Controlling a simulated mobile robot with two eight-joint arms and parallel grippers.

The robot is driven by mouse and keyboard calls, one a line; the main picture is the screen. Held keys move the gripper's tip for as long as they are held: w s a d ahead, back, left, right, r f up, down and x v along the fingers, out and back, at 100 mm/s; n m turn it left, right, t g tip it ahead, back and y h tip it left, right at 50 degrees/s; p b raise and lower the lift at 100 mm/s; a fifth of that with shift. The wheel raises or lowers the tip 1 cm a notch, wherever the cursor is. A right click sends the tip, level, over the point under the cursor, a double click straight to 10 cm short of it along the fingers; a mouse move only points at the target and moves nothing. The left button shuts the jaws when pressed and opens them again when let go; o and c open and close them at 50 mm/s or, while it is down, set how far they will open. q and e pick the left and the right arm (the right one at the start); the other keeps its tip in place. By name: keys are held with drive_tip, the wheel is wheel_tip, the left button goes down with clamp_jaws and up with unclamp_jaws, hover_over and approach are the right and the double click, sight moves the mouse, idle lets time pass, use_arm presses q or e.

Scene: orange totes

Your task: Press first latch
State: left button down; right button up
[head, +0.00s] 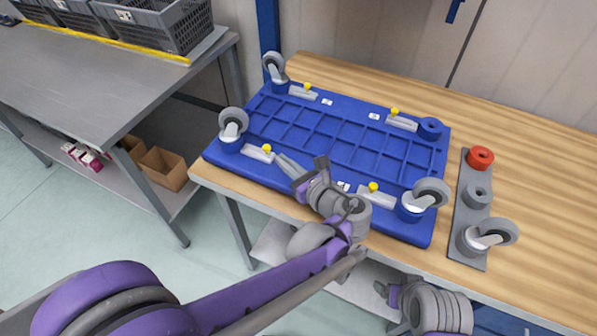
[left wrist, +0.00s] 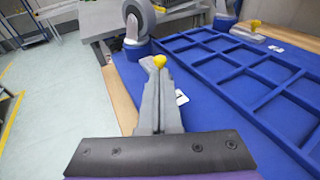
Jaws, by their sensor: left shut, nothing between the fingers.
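A blue slotted dolly base (head: 330,140) lies wheels-up on the wooden table. It has grey latches with yellow knobs near its corners. My left gripper (head: 281,160) is shut and empty, its fingertips at the near-left latch (head: 258,154). In the left wrist view the closed fingers (left wrist: 159,85) point at that latch's yellow knob (left wrist: 159,61); whether they touch it I cannot tell. The other latches are at the near right (head: 376,198), far left (head: 303,94) and far right (head: 402,124). My right gripper (head: 380,290) is low at the table's front edge, its fingers partly hidden.
Casters stand at the near-left (head: 232,128), far-left (head: 274,67) and near-right (head: 424,195) corners; the far-right socket (head: 431,127) has no wheel. A grey plate (head: 470,210) on the right holds a red ring (head: 480,157) and a caster (head: 488,235). The table's right end is clear.

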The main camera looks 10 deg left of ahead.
sight(269, 149)
use_arm(q)
drive_tip(key=shift+x, duration=1.95)
